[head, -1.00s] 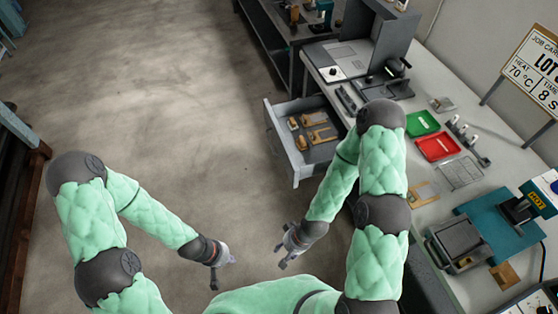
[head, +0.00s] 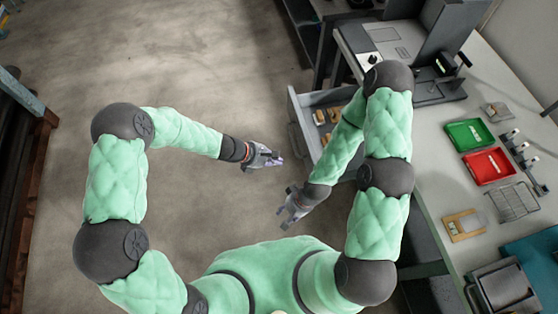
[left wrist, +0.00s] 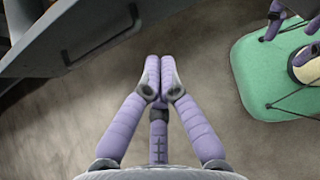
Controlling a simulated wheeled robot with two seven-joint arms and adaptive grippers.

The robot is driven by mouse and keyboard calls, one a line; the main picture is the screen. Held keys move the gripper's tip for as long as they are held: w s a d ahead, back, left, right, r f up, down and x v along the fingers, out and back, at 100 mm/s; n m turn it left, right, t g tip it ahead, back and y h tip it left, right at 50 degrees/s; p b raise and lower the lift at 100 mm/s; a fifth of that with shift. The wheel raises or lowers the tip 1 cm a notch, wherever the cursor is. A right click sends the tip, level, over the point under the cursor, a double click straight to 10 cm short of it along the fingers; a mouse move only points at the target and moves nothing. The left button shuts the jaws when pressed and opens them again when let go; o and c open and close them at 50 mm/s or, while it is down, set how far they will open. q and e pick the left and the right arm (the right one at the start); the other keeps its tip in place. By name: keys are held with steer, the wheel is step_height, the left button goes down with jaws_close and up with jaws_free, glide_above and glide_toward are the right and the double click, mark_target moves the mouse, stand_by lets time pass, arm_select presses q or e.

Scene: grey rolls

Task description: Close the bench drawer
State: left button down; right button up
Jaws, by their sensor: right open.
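The bench drawer (head: 297,118) is light grey and stands pulled out from the bench, with its front panel facing left in the head view. Several small tan pieces lie inside it. My right arm hides part of it. My left gripper (head: 277,160) is just left of the drawer front's near end, its fingers together and empty. In the left wrist view its fingertips (left wrist: 160,75) meet, and a dark grey panel with a bar, apparently the drawer front (left wrist: 75,25), is at upper left, apart from them. My right gripper (head: 288,212) is open and empty, below the drawer in the picture.
The bench top (head: 432,190) runs along the right, with a green tray (head: 469,134), a red tray (head: 488,166), a wire rack (head: 514,202) and a grey machine (head: 425,50). The floor (head: 220,85) left of the drawer is clear. A dark rack stands at far left.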

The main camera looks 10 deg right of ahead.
mark_target(308, 164)
arm_select(q)
steer(key=d+f+b, duration=0.1)
steer(key=d, duration=0.2)
steer(key=d+f+b, duration=0.1)
steer(key=d+f, duration=0.1)
steer(key=d, duration=0.1)
steer(key=d+f+b, duration=0.1)
steer(key=d+f, duration=0.1)
steer(key=d, duration=0.1)
steer(key=shift+w+d+f, duration=0.15)
steer(key=shift+w+f, duration=0.05)
steer(key=shift+f, duration=0.05)
arm_select(e)
step_height(308, 164, down, 4)
steer(key=shift+r, duration=0.1)
